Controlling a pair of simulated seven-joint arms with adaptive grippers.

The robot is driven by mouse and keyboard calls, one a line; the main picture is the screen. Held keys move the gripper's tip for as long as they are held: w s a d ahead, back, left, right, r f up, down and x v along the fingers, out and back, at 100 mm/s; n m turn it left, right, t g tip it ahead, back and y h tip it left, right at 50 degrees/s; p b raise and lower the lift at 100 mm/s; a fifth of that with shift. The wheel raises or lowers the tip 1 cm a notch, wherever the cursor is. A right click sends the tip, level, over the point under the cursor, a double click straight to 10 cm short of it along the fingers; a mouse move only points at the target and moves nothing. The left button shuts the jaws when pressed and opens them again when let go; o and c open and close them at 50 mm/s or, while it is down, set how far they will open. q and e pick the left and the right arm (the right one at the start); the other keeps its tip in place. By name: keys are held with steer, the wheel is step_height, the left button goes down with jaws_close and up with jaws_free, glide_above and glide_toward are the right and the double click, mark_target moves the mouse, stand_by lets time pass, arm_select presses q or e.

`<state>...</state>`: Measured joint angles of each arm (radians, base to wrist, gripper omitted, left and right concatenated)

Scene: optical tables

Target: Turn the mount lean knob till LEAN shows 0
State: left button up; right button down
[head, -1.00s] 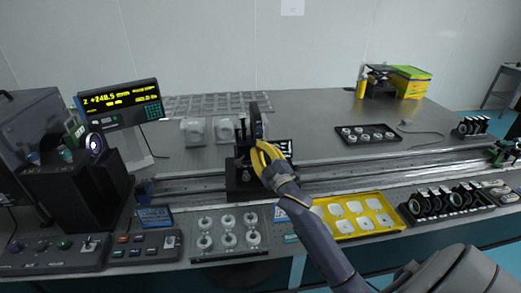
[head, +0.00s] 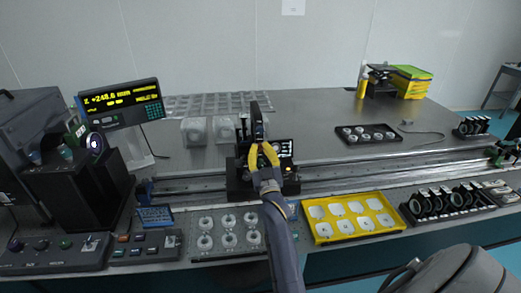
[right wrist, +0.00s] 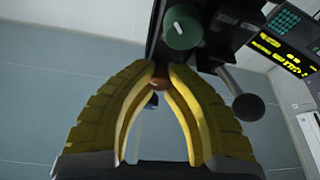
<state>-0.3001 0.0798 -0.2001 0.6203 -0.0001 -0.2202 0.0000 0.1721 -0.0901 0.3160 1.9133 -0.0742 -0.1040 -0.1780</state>
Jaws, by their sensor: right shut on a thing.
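The black mount (head: 256,120) stands upright on its carriage on the rail in the middle of the head view. My right gripper (head: 263,147) is in front of it, with its yellow fingers closed at the tips. In the right wrist view, the fingertips (right wrist: 160,75) are shut on a small orange-brown knob (right wrist: 159,83), mostly hidden between them. A green knob with a white mark (right wrist: 182,27) and a dark round knob (right wrist: 248,107) are nearby, apart from the fingers. A small screen (head: 284,147) is beside the mount; its LEAN figure is too small to read.
The readout (head: 121,102) at the left shows Z about +248.6 mm. The rail (head: 350,172) runs across the table. A tray of white rings (head: 205,256) and a yellow tray (head: 322,239) lie in front. A black tray (head: 345,141) lies behind the rail.

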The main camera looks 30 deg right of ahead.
steer(key=shift+r+m+h, duration=0.4)
steer(key=shift+r+m, duration=0.15)
steer(key=shift+m, duration=0.15)
steer(key=c, duration=1.7)
jaws_free()
steer(key=shift+o, duration=1)
steer(key=shift+f, duration=0.25)
steer(key=shift+s+a+f, duration=0.1)
steer(key=shift+s+f, duration=0.1)
steer(key=shift+v, duration=3.5)
steer(key=shift+s+r, duration=0.1)
steer(key=shift+r, duration=0.05)
